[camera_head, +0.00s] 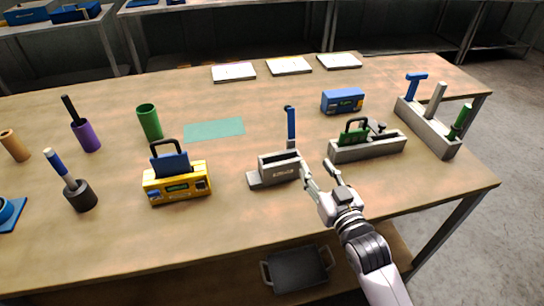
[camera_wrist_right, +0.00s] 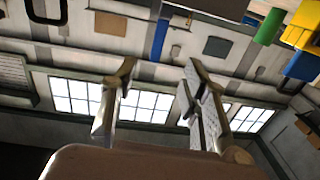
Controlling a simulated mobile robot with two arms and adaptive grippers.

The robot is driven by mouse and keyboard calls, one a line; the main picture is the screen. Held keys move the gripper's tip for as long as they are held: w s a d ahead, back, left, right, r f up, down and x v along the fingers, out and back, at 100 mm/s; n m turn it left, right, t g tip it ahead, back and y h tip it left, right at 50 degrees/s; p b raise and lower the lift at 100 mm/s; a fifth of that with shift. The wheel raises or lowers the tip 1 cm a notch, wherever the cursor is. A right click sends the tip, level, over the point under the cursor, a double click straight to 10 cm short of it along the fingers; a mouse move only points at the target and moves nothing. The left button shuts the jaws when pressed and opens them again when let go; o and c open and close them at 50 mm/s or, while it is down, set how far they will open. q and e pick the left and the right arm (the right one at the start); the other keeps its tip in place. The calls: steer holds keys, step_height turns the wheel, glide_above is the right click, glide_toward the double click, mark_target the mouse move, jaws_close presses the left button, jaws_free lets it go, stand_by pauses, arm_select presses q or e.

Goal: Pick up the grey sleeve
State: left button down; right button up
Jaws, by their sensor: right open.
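My right gripper (camera_head: 319,170) is open and empty, its fingers apart just right of a grey block (camera_head: 280,168) with a blue-handled tool. In the right wrist view, the open fingers (camera_wrist_right: 158,90) have nothing between them. I cannot tell for sure which thing is the grey sleeve. A dark grey round cup (camera_head: 80,196) stands at the front left with a blue-handled tool in it. A light grey upright piece (camera_head: 436,101) stands in the grey rack (camera_head: 428,131) at the right. My right gripper is far from the cup and left of the rack. My left gripper is not in view.
A yellow box (camera_head: 178,188), purple cup (camera_head: 87,137), green cup (camera_head: 150,124) and tan cylinder (camera_head: 14,146) stand at left. A grey holder (camera_head: 368,147) with green parts and a blue box (camera_head: 342,101) lie beyond my gripper. The front middle of the table is clear.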

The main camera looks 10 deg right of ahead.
steer(key=w, duration=0.2)
steer(key=p, duration=0.2)
glide_toward(292, 128)
steer(key=w, duration=0.4)
steer(key=shift+a+r, duration=0.25)
steer(key=shift+w, duration=0.7)
steer(key=w, duration=0.1)
steer(key=w+p, duration=0.1)
steer(key=w, duration=0.2)
steer(key=shift+a+f+p, duration=0.25)
steer(key=shift+f+p, duration=0.05)
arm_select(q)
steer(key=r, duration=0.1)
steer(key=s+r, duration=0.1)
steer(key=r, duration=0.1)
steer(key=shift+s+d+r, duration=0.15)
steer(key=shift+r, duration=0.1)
arm_select(e)
steer(key=shift+w, duration=0.45)
steer(key=shift+c, duration=0.3)
jaws_close()
